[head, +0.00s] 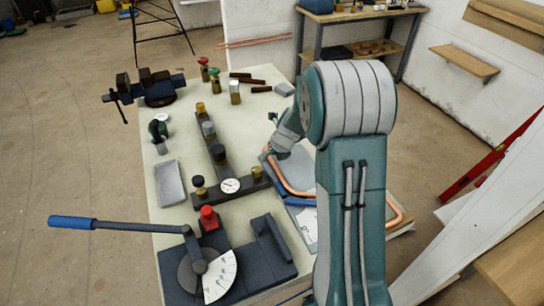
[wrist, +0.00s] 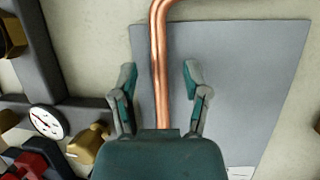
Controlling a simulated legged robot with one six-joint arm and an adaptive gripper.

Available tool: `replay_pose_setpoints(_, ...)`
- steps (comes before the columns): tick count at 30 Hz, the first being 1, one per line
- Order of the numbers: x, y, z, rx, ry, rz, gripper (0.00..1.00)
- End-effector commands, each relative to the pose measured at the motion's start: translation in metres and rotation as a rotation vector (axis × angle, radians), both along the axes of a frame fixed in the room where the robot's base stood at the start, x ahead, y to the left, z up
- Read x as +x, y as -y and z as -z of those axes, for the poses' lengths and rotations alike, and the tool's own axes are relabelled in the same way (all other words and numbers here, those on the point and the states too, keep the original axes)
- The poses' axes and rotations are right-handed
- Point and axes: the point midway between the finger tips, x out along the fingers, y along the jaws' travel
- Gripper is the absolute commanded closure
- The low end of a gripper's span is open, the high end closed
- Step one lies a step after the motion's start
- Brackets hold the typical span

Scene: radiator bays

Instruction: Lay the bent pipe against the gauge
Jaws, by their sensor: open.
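The bent copper pipe (head: 283,181) lies at the right of the bench in the head view, partly hidden behind my arm. In the wrist view the copper pipe (wrist: 161,60) runs down between my fingers and bends right at the top. My gripper (wrist: 159,78) is open, one finger on each side of the pipe, with gaps showing. A dark T-shaped frame with brass knobs, seemingly the gauge (head: 217,152), lies left of the pipe. It carries a white round dial (head: 230,185), which also shows in the wrist view (wrist: 46,122). My arm mostly hides the gripper in the head view.
A grey sheet (wrist: 240,70) lies under the pipe. A bender with a blue-handled lever (head: 130,227) stands at the bench's front. A vise (head: 158,90), a grey tray (head: 170,183) and several small tools are further back and left. A white panel (head: 480,205) stands at right.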

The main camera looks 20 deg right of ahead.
Motion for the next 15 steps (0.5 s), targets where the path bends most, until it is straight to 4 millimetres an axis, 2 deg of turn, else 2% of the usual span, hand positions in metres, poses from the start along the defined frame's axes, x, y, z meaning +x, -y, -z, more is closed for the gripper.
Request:
replay_pose_setpoints(4,0.000,0.000,-0.001,0.000,0.000,0.000,0.40)
replay_pose_setpoints(7,-0.003,0.001,-0.009,0.000,0.003,0.000,0.40)
replay_pose_setpoints(15,-0.023,0.009,-0.057,-0.002,0.004,0.000,0.40)
